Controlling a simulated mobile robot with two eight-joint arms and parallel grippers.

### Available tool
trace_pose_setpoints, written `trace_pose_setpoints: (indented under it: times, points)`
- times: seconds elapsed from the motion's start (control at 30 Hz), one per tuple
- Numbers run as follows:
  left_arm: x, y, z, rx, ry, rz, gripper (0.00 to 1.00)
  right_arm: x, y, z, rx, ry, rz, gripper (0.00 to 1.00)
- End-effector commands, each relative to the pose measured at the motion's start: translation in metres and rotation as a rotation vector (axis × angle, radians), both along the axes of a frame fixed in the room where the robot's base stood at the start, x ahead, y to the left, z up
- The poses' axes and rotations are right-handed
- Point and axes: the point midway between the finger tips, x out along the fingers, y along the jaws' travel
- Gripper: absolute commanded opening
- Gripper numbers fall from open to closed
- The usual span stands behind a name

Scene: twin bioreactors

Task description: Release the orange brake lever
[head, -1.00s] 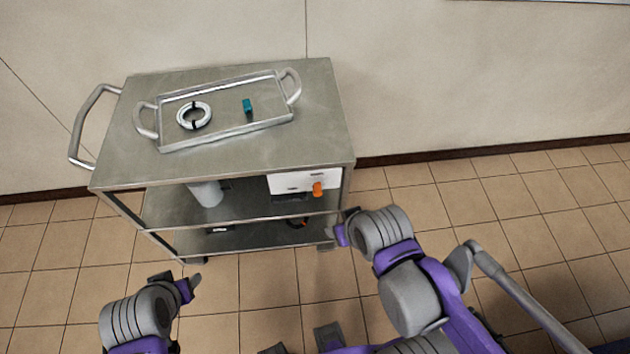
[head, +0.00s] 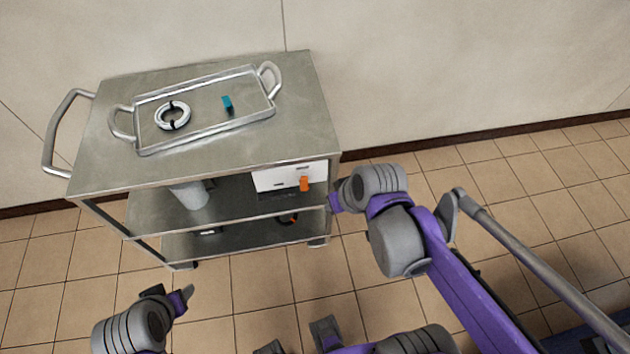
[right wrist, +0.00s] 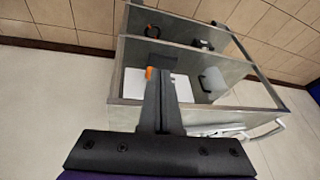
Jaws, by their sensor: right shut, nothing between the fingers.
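A small orange lever-like part (head: 304,183) hangs at the front of a white box (head: 275,179) on the cart's middle shelf. It also shows in the right wrist view (right wrist: 150,73), partly covered by my fingers. My right gripper (head: 333,200) is shut and empty, beside the cart's front right corner. It is right of the orange part and slightly lower in the picture, apart from it as far as I can tell. In the right wrist view my closed fingers (right wrist: 160,72) point toward the cart. My left gripper (head: 186,291) is low at left, empty as seen; its jaw opening is unclear.
The metal cart (head: 250,150) stands against the wall. Its top holds a tray (head: 205,132) with a white ring (head: 172,115) and a teal block (head: 227,103). A grey container (head: 190,195) stands on the middle shelf.

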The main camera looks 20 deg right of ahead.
Motion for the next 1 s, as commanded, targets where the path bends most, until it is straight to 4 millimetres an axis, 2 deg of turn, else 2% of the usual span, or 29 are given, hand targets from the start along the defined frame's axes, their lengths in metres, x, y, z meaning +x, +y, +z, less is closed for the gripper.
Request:
trace_pose_setpoints:
  times: [0.03,0.3,0.5,0.67,1.0]
  points:
    - [-0.003,0.0,-0.013,0.0,0.006,0.0,0.57,0.011,-0.011,-0.01,0.033,0.011,-0.017,0.0]
    - [-0.009,0.0,-0.044,0.0,0.018,0.0,0.57,0.067,-0.066,-0.032,0.213,-0.022,-0.026,0.0]
    - [-0.011,0.0,-0.055,0.0,0.022,0.0,0.57,0.09,-0.1,-0.04,0.288,-0.078,-0.017,0.0]
    - [-0.011,0.0,-0.058,0.0,0.023,0.0,0.57,0.096,-0.11,-0.041,0.308,-0.101,-0.013,0.0]
    - [-0.011,0.0,-0.057,0.0,0.022,0.0,0.57,0.097,-0.11,-0.041,0.309,-0.102,-0.011,0.0]
